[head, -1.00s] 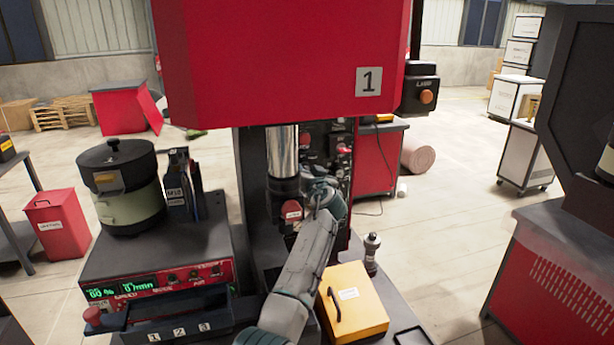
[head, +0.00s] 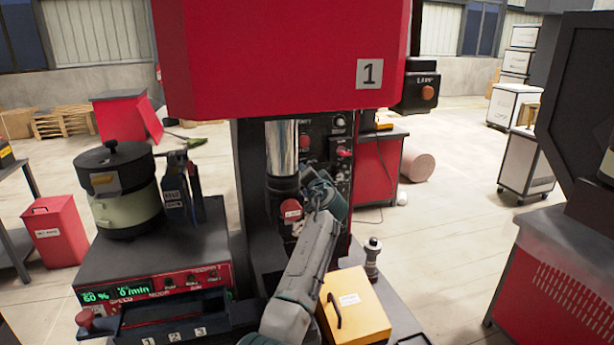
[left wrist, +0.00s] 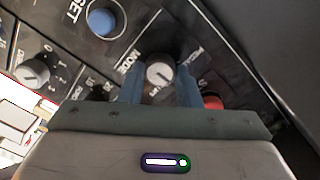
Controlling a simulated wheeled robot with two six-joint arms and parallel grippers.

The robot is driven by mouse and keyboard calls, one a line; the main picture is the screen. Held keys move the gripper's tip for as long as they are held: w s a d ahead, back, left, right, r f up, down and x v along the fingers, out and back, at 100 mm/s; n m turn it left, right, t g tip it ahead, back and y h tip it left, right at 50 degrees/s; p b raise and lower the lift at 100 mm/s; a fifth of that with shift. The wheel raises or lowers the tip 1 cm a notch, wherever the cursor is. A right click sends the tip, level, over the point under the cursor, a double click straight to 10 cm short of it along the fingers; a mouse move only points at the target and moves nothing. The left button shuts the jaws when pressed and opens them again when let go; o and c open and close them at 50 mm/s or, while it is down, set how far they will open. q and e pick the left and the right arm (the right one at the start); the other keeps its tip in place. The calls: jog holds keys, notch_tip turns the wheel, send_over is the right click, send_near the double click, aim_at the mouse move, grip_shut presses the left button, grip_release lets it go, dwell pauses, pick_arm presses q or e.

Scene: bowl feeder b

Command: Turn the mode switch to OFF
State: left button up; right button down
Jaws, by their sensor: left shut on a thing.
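The mode switch (left wrist: 158,72) is a round grey knob with a white pointer line, beside the printed word MODE, in the left wrist view. My left gripper (left wrist: 160,85) has its two blue fingers on either side of this knob and is shut on it. The text by the knob's positions is too blurred to read. In the head view my left gripper (head: 322,192) is at the lower part of the black control panel (head: 326,140), and the knob is hidden behind it. My right gripper is not in view.
In the left wrist view, a blue reset button (left wrist: 103,18), another grey knob (left wrist: 35,72) and a red part (left wrist: 213,102) are close by. In the head view, a steel cylinder (head: 281,150) stands left of the panel. A yellow box (head: 354,305) lies below right.

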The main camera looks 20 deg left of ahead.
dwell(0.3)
pick_arm(q)
jog(key=o, duration=1)
jog(key=shift+d, duration=0.1)
jog(key=b+v, duration=0.4)
jog(key=v, duration=0.6)
jog(key=shift+s+d, duration=0.2)
jog(key=shift+s, duration=0.15)
